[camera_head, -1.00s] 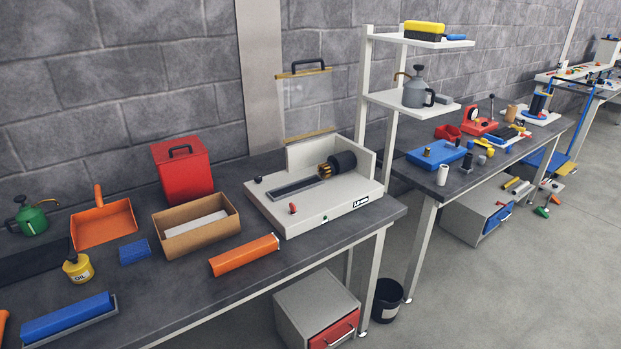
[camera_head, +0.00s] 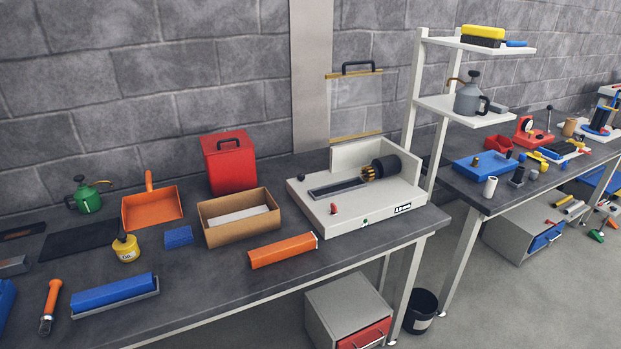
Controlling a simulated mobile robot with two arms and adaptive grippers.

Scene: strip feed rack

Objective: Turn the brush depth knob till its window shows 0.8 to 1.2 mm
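A white machine (camera_head: 350,224) stands at the right end of the near bench. A dark round brush with golden bristles (camera_head: 372,171) sits at its back right, beside a long grey slot (camera_head: 338,189). A small window or label (camera_head: 403,208) with dark characters is on its front face; the characters are too small to read surely. A small black knob (camera_head: 301,178) is at its back left corner, and a red lever-like part (camera_head: 333,208) stands near its front edge. I cannot tell which part is the brush depth knob. Neither of my grippers is in view.
On the bench left of the machine are an open cardboard box (camera_head: 227,233), an orange bar (camera_head: 283,250), a red canister (camera_head: 229,163), an orange dustpan (camera_head: 152,208) and a blue bar (camera_head: 112,290). A white shelf stand (camera_head: 462,106) rises behind right. A black bin (camera_head: 420,311) is on the floor.

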